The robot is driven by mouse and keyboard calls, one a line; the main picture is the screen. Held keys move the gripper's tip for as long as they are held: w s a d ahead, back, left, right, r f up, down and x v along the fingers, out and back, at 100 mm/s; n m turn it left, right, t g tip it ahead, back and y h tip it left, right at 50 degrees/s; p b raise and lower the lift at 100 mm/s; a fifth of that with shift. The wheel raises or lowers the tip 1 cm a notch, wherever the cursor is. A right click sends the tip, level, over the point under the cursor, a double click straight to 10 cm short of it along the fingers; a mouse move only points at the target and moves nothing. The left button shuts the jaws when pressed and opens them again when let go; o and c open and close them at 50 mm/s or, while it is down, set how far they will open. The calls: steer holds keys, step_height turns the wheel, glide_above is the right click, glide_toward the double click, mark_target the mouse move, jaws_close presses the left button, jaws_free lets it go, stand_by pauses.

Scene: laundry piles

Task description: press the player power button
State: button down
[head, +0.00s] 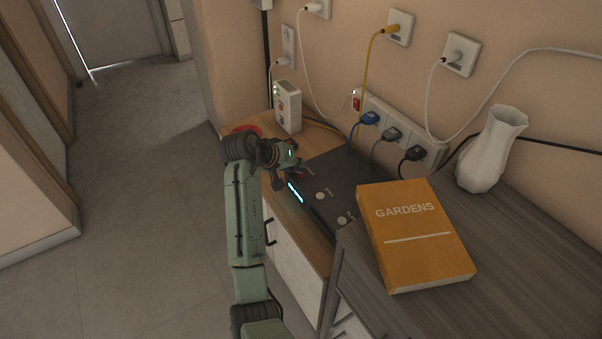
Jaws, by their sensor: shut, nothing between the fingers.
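The player (345,182) is a flat dark box on the wooden cabinet top. A lit cyan display (295,192) and pale round knobs (322,195) show on it. My gripper (298,171) is shut and empty, over or close to the player's left end, just behind the display. I cannot tell whether it touches the player. The power button cannot be made out; my gripper may be hiding it.
A white router box (287,107) stands behind my gripper. A power strip (403,133) with several plugs and cables runs along the wall. Floor on the left is clear.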

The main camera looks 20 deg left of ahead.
steer(key=shift+f, duration=0.15)
steer(key=shift+r+p, duration=0.65)
steer(key=shift+p, duration=0.1)
step_height(320, 180, up, 6)
steer(key=p, duration=0.5)
steer(key=shift+p, duration=0.4)
stand_by(0.9)
